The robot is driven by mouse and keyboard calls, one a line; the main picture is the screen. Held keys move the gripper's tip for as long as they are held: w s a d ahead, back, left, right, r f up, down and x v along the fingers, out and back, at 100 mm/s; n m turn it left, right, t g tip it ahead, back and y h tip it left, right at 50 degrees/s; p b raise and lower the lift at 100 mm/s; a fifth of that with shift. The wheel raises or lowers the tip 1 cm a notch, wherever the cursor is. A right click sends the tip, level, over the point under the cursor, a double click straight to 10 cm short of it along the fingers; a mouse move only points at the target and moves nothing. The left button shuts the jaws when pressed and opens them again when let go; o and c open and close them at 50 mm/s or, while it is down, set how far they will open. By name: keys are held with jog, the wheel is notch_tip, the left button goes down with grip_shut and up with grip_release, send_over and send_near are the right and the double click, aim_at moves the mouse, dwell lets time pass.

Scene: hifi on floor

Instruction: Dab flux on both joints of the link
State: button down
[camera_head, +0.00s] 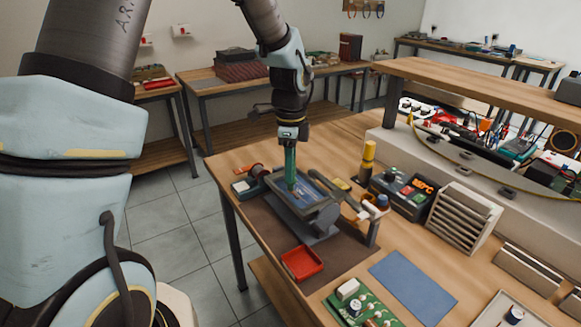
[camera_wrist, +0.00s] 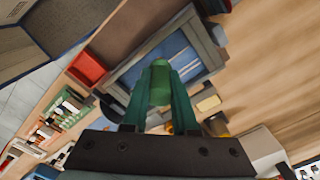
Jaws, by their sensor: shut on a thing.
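My gripper (camera_head: 290,160) points down over the grey holder (camera_head: 325,222) on the bench. In the wrist view its green fingers are shut on a green cylinder (camera_wrist: 160,82), apparently the flux pen. The pen's lower end is hidden in the wrist view, and I cannot tell if it touches the board. A blue board (camera_head: 307,197) lies in the holder's frame, just below the gripper. The board also shows in the wrist view (camera_wrist: 172,50), with thin pale lines on it. The link and its two joints are too small to make out.
A red tray (camera_head: 301,263) stands in front of the holder, with a blue mat (camera_head: 412,285) and a green circuit board (camera_head: 362,308) to the right. A soldering station (camera_head: 405,194) and a yellow-topped cylinder (camera_head: 368,158) stand behind. A raised shelf (camera_head: 480,93) runs along the back.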

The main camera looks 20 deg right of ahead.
dwell(0.6)
notch_tip(320, 180, up, 5)
jog(key=p, duration=0.4)
jog(key=shift+f, duration=0.3)
